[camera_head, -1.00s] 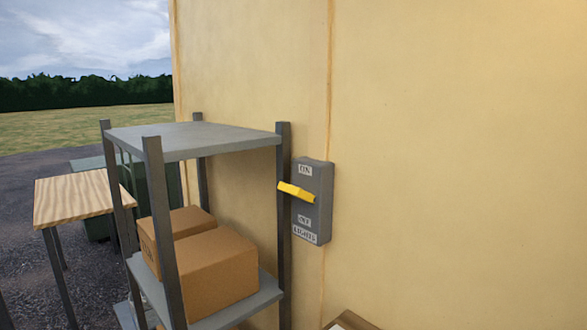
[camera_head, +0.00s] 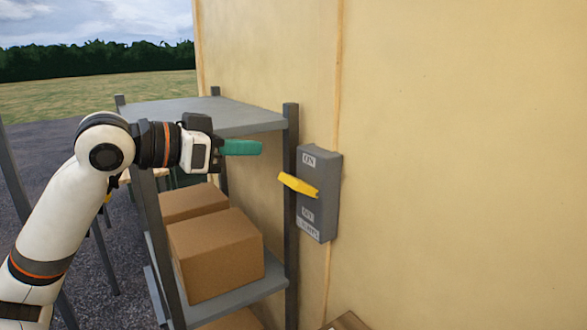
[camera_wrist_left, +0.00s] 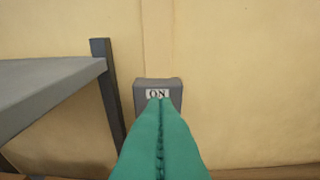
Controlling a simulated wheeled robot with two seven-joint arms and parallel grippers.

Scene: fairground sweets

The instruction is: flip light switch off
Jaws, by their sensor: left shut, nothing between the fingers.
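The light switch is a grey box (camera_head: 324,200) on the cream wall, labelled ON at the top and OFF lower down. Its yellow lever (camera_head: 298,185) sticks out toward the left, between the two labels. My left gripper (camera_head: 258,147) has teal fingers, shut and empty, to the left of the box and a little higher than the lever, apart from both. In the left wrist view the shut fingers (camera_wrist_left: 159,104) point at the box (camera_wrist_left: 172,87) just below its ON label and hide its lower part and the lever. My right gripper is not in view.
A grey metal shelf (camera_head: 240,117) with brown cardboard boxes (camera_head: 215,258) stands just left of the switch, its post (camera_head: 291,230) close to it. The wall to the right of the switch is bare. A brown edge (camera_head: 347,322) shows at the bottom.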

